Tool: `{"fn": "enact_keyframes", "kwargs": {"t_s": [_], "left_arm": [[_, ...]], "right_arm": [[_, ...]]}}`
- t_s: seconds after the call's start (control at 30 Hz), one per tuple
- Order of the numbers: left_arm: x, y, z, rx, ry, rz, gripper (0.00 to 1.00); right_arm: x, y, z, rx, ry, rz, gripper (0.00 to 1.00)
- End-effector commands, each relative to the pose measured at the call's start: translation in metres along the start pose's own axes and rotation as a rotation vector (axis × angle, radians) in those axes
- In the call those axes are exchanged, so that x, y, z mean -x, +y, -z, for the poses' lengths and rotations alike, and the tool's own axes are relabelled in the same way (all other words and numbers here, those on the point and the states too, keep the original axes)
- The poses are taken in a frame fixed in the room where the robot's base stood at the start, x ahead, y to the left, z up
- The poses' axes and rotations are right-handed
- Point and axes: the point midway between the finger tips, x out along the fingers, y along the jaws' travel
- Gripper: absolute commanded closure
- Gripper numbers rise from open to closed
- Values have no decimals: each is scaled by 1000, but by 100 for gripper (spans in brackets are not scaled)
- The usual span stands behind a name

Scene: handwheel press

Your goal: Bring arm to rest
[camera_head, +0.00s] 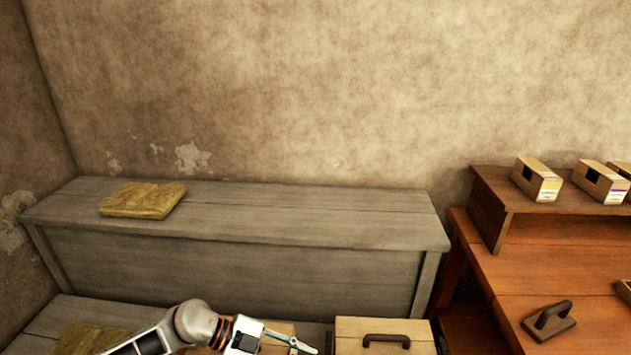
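My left arm comes in along the bottom edge. Its gripper (303,347) shows at the bottom centre, pointing right, beside a pale wooden box with a dark handle (385,341). Only a slim part of the fingers shows and the lower part is cut off by the frame edge, so I cannot tell whether it is open or shut. I see nothing held in the visible part. My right gripper is not in view.
A grey wooden bench (320,215) stands against the wall, with a folded yellowish cloth (142,199) on it. An orange-brown table (555,275) at the right bears a dark handled block (549,321) and a raised shelf (495,190) with several small boxes.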

Motion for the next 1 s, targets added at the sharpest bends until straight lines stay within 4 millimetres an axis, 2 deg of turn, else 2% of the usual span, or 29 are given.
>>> {"fn": "enact_keyframes", "kwargs": {"t_s": [0.03,0.1,0.2,0.27,0.33,0.47,0.57,0.63,0.7,0.8,0.9,1.0], "left_arm": [[-15,-1,23,4,83,88,71],[-24,-12,48,14,169,225,71],[-23,-27,69,56,244,431,71],[-17,-35,72,99,261,555,71],[-6,-40,68,163,255,695,71],[21,-32,37,317,177,923,71],[42,-7,0,462,66,1056,71],[55,23,-28,573,-31,1121,71],[66,61,-56,688,-138,1161,71],[78,119,-85,832,-279,1174,71],[84,171,-102,946,-389,1156,71],[87,210,-110,1024,-461,1129,71]], "right_arm": [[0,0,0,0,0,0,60],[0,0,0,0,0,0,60],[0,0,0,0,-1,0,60],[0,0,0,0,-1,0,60],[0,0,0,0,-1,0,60],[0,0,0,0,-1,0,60],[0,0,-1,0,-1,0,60],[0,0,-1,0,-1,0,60],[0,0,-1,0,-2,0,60],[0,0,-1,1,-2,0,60],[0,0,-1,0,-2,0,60],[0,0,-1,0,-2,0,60]]}}
